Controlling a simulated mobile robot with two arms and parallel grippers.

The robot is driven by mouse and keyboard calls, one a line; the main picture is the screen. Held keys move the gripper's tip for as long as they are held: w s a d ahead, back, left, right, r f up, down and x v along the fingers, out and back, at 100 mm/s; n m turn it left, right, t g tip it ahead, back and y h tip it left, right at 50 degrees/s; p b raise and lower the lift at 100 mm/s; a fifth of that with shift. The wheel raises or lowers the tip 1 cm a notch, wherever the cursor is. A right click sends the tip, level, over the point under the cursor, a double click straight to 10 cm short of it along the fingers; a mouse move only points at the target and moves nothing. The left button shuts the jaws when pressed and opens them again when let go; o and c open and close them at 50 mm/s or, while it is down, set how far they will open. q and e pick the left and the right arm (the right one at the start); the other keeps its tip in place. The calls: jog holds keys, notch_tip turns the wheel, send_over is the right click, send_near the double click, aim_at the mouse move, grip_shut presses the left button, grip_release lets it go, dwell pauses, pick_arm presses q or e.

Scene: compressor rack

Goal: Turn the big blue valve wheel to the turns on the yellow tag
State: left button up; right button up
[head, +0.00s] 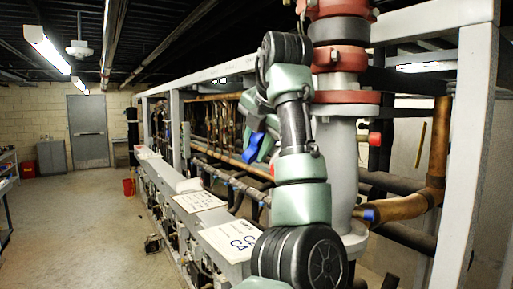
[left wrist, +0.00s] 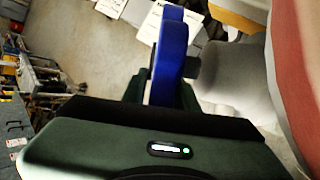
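The big blue valve wheel (head: 252,149) shows only in part in the head view, behind my left arm and beside the large grey vertical pipe. In the left wrist view the blue wheel (left wrist: 169,58) is seen edge-on, with a dark stem on its right. My left gripper (left wrist: 165,92) has one finger on each side of the rim, close against it, and looks shut on it. In the head view the gripper (head: 259,140) is partly hidden by my arm. I cannot make out a yellow tag with turns on it. My right gripper is not in view.
The grey pipe (head: 343,165) with red flanges (head: 340,58) stands right beside my left arm. A rack frame post (head: 470,160) and a copper-coloured pipe (head: 405,206) are on the right. The floor (head: 85,225) on the left is open.

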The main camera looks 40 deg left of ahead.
pick_arm(q)
jog(key=b+v, duration=0.1)
jog(key=v, duration=0.6)
jog(key=shift+d+r, duration=0.2)
jog(key=shift+r, duration=0.05)
